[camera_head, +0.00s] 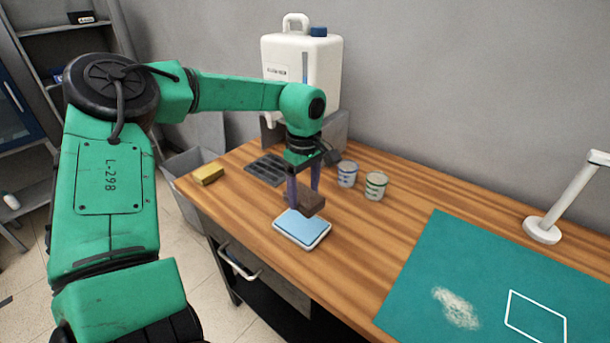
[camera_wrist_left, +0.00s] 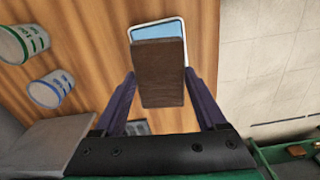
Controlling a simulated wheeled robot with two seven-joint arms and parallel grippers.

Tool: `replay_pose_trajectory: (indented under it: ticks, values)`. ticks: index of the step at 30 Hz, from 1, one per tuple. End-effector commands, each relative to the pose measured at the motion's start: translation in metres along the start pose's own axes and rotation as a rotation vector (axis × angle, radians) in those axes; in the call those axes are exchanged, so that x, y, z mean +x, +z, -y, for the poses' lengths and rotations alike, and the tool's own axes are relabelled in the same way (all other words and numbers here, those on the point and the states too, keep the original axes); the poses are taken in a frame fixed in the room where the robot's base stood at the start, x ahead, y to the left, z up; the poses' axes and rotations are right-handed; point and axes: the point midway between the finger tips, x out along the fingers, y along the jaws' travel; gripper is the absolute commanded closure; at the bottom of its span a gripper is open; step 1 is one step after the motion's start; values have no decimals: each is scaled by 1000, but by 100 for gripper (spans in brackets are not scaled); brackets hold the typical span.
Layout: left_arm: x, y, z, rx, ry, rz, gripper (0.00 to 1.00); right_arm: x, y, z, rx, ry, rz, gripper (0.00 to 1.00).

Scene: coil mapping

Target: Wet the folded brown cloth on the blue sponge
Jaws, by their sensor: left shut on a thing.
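The folded brown cloth (camera_head: 310,200) is a dark brown block held by my left gripper (camera_head: 303,188). In the left wrist view the cloth (camera_wrist_left: 159,75) sits between the two purple fingers of the gripper (camera_wrist_left: 160,88), which are shut on it. The blue sponge (camera_head: 302,227) lies in a white tray (camera_head: 292,243) on the table near its front edge. The cloth is above the back part of the sponge, and a gap seems to separate them. In the wrist view the cloth hides part of the sponge (camera_wrist_left: 158,30). My right gripper does not show.
Two small cups (camera_head: 347,174) (camera_head: 376,185) stand right of the gripper. A white jug (camera_head: 318,60), a dark grate (camera_head: 266,169) and a yellow block (camera_head: 208,174) are behind and left. A green mat (camera_head: 490,255) with a pale powdery patch (camera_head: 456,308) and a white lamp (camera_head: 542,230) are at right.

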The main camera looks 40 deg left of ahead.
Motion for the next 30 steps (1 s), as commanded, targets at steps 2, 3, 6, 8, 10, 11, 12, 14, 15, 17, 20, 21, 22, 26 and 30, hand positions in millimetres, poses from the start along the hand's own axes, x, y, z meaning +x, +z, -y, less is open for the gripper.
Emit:
replay_pose_trajectory:
  ticks: [2, 3, 6, 8, 10, 11, 12, 14, 15, 17, 20, 21, 22, 26, 30]
  values:
    - [4, 0, 0, -2, 0, 0, 71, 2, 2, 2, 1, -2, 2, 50]
    - [7, 0, 0, -2, -1, 0, 71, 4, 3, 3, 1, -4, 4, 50]
    - [17, 0, 1, -2, -2, 1, 71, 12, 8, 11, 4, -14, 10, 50]
    - [25, 0, 1, -2, -3, 1, 71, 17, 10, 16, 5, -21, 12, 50]
    - [35, 0, 1, -1, -3, 1, 71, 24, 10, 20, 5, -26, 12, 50]
    - [40, 0, 1, -1, -2, 1, 71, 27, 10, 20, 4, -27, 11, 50]
    - [45, 0, 1, -1, -1, 1, 71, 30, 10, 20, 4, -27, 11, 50]
    - [52, 0, 1, -1, -2, 1, 71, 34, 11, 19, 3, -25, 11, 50]
    - [56, 0, 1, -1, -2, 1, 71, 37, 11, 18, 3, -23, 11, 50]
    - [60, 0, 1, -1, -2, 1, 71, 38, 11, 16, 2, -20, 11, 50]
    - [62, 0, 0, -1, -1, 0, 71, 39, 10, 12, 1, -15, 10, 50]
    - [62, 0, 0, -1, -1, 0, 71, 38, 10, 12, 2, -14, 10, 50]
    - [61, 0, 0, -1, -1, 0, 71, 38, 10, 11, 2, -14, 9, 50]
    - [61, 0, 0, -1, -1, 0, 71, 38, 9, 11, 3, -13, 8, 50]
    - [61, 0, 0, -1, -1, 0, 71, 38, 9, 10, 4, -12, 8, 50]
